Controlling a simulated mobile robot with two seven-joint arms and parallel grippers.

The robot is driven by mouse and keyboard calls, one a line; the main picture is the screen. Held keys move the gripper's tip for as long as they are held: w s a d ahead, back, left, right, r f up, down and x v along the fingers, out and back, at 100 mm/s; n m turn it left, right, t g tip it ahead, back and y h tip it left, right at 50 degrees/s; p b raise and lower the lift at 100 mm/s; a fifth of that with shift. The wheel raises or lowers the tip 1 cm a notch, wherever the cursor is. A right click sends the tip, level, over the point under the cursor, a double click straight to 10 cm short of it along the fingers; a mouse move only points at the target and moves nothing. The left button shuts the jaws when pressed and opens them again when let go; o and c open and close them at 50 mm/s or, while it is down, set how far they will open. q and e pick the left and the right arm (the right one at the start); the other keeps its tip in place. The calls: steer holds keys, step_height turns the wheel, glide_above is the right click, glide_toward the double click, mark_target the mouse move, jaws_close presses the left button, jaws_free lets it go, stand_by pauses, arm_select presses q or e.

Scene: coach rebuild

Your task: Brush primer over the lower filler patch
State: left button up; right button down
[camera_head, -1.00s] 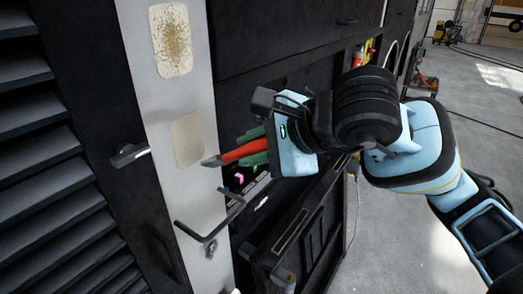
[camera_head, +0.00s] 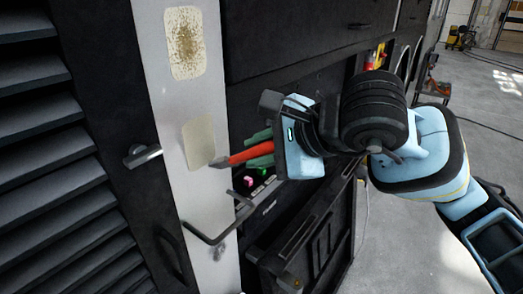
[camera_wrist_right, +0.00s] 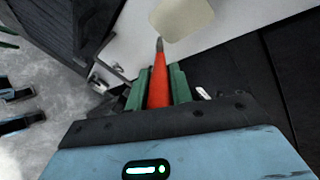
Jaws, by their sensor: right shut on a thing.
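The lower filler patch (camera_head: 199,140) is a plain beige rounded rectangle on the pale grey panel strip (camera_head: 160,100). It also shows at the top of the right wrist view (camera_wrist_right: 183,16). My right gripper (camera_head: 258,148) has green fingers shut on a red-handled brush (camera_head: 248,154). The brush's dark tip points left at the patch's lower right edge in the head view. In the right wrist view the brush (camera_wrist_right: 159,85) points up, its tip just below the patch's lower left edge. I cannot tell whether it touches.
An upper patch (camera_head: 185,43) with brown speckles sits higher on the strip. A bent metal handle (camera_head: 215,232) sticks out below the lower patch, and a lever handle (camera_head: 143,155) is to its left. Dark louvres (camera_head: 35,140) fill the left side. Open floor lies right.

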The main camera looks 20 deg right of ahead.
steer(key=shift+w+a, duration=0.25)
steer(key=shift+w, duration=0.1)
steer(key=shift+r, duration=3.8)
steer(key=shift+r, duration=1.75)
